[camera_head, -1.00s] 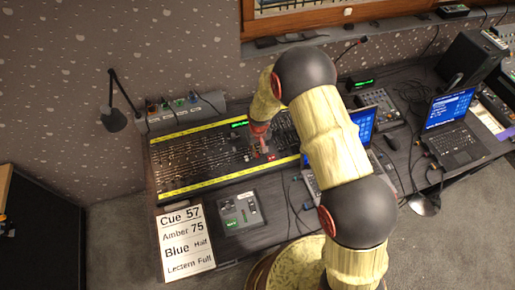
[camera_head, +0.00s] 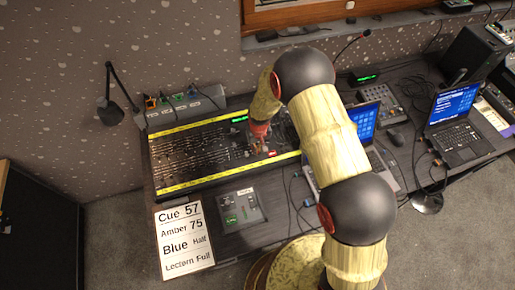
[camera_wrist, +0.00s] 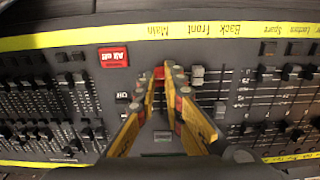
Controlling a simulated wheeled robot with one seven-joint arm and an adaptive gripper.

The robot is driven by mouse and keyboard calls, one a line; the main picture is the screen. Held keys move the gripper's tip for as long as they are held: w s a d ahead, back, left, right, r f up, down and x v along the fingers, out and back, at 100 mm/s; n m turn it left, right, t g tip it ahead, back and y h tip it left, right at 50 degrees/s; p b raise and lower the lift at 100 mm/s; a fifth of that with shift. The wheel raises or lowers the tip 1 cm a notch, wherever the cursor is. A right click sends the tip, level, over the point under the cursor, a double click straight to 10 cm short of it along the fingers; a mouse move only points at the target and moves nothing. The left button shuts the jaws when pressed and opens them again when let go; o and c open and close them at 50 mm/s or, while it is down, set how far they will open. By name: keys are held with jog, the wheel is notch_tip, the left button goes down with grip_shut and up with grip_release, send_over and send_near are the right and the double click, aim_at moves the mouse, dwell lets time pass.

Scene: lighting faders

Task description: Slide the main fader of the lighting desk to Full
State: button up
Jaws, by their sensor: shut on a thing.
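The lighting desk (camera_head: 185,150) is a long black panel of faders with yellow strips along its edges. In the wrist view, its labels (camera_wrist: 152,31) read upside down, and "Main" is on the strip above my gripper. My gripper (camera_wrist: 160,82) is at the main fader's red cap (camera_wrist: 159,72), with its yellow fingers closed about it. The fingers hide most of the cap and its slot, and I cannot read the scale beside it. In the head view my gripper (camera_head: 260,145) is down at the desk's right part.
A red "All off" button (camera_wrist: 113,56) is close beside the fingers. Other fader caps (camera_wrist: 197,76) stand on the opposite side. A cue card (camera_head: 184,238) and a small grey control box (camera_head: 238,208) are in front of the desk. A laptop (camera_head: 365,122) is to the right.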

jog(key=shift+w+a+r+b, duration=0.1)
jog(key=shift+w+a+b, duration=0.25)
jog(key=shift+w, duration=0.6)
jog(key=shift+w+a+r+b, duration=0.1)
jog(key=shift+w+a+b, duration=0.2)
jog(key=shift+w, duration=0.65)
jog(key=shift+w+a+r+b, duration=0.15)
jog(key=shift+w+b, duration=0.25)
jog(key=shift+w, duration=0.55)
grip_shut()
jog(key=shift+o, duration=2.3)
grip_release()
jog(key=shift+r+p, duration=0.6)
jog(key=shift+r, duration=0.55)
jog(key=shift+r, duration=0.15)
jog(key=shift+r, duration=0.3)
notch_tip(320, 180, up, 11)
jog(key=s, duration=0.1)
jog(key=shift+d, duration=0.1)
